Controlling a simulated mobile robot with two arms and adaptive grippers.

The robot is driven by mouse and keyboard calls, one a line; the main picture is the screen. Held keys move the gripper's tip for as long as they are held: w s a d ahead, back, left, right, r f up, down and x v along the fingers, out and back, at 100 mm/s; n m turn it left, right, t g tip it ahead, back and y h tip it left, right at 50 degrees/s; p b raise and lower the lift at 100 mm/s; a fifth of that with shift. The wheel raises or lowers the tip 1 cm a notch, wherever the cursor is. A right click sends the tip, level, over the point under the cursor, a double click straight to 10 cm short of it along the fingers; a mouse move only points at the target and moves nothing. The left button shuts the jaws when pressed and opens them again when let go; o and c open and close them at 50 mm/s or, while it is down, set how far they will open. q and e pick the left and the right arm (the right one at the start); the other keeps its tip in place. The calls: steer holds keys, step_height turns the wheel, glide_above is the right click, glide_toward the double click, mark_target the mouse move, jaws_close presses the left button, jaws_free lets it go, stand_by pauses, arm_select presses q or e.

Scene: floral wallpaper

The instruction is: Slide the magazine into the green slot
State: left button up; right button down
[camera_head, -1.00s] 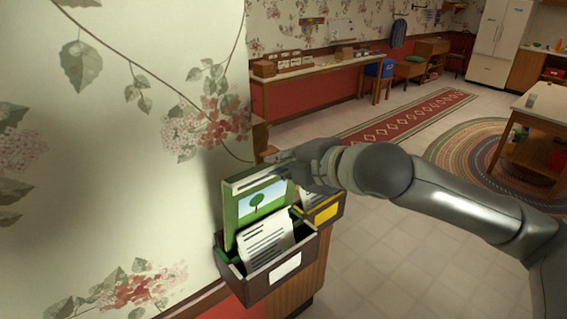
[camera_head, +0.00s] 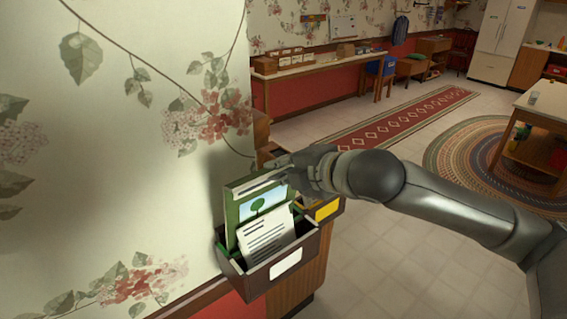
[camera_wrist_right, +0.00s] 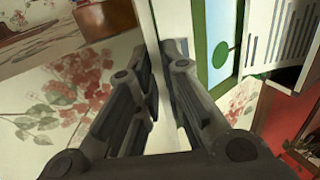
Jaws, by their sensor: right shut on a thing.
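The magazine (camera_head: 231,222) has a green cover with a tree picture and stands upright at the wall. Its lower part is behind a lined white sheet (camera_head: 266,236) and inside a dark brown wall holder (camera_head: 256,285) with a white label. A strip of green shows inside the holder's left end. My right gripper (camera_head: 284,170) is shut on the magazine's upper right part. In the right wrist view the fingers (camera_wrist_right: 160,75) pinch the magazine (camera_wrist_right: 216,50), with its cover facing right. The magazine's bottom edge is hidden, so its depth cannot be told. My left gripper is out of view.
A second holder with a yellow label (camera_head: 327,209) is just behind, close to my right gripper. The floral wall (camera_head: 120,200) is directly left of the magazine. Open tiled floor (camera_head: 390,270) lies to the right, with a wooden table (camera_head: 545,105) farther off.

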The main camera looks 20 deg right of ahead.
steer(key=shift+g, duration=0.3)
steer(key=shift+w+a+f+b, duration=0.15)
steer(key=shift+w+f, duration=0.1)
steer(key=shift+f, duration=0.75)
steer(key=shift+w+f+b, duration=0.2)
steer(key=shift+f, duration=0.8)
steer(key=shift+w+a+f+b, duration=0.15)
steer(key=shift+w+f, duration=0.1)
steer(key=shift+f, duration=0.75)
steer(key=c, duration=1.5)
jaws_free()
steer(key=shift+d, duration=0.1)
glide_toward(271, 188)
steer(key=shift+s+r, duration=0.3)
steer(key=shift+s, duration=0.05)
